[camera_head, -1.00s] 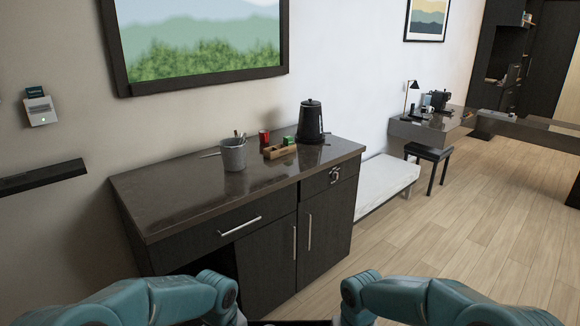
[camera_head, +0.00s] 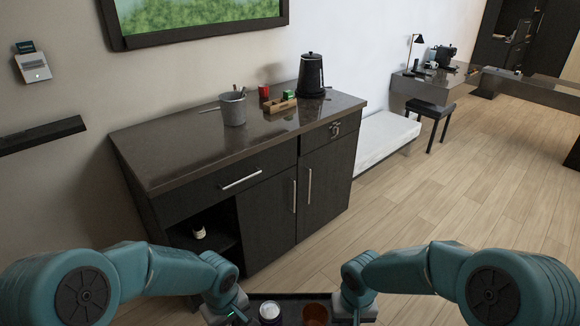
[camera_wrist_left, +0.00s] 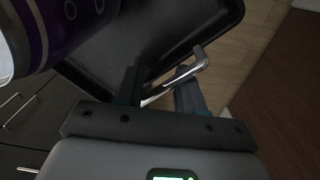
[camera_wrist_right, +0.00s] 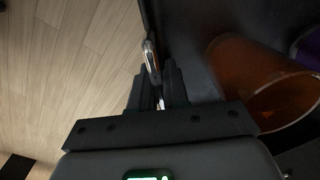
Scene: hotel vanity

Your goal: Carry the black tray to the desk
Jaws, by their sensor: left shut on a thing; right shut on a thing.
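The black tray (camera_head: 290,297) shows at the bottom edge of the head view, held in front of me; its lower part is cut off. A white-topped purple container (camera_head: 270,311) and an amber glass (camera_head: 315,314) stand on it. My left gripper (camera_wrist_left: 160,88) is shut on the tray's handle at one end. My right gripper (camera_wrist_right: 157,82) is shut on the handle at the other end. The tray also shows in the left wrist view (camera_wrist_left: 165,30). The desk (camera_head: 425,88) stands far off at the back right, with a lamp and a dark machine on it.
A dark cabinet (camera_head: 165,160) stands close ahead, bearing a grey bucket (camera_head: 233,108), a wooden box (camera_head: 280,105) and a black kettle (camera_head: 311,75). A white bench (camera_head: 385,142) and black stool (camera_head: 430,112) stand beyond. The wooden floor (camera_head: 470,190) at right is clear.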

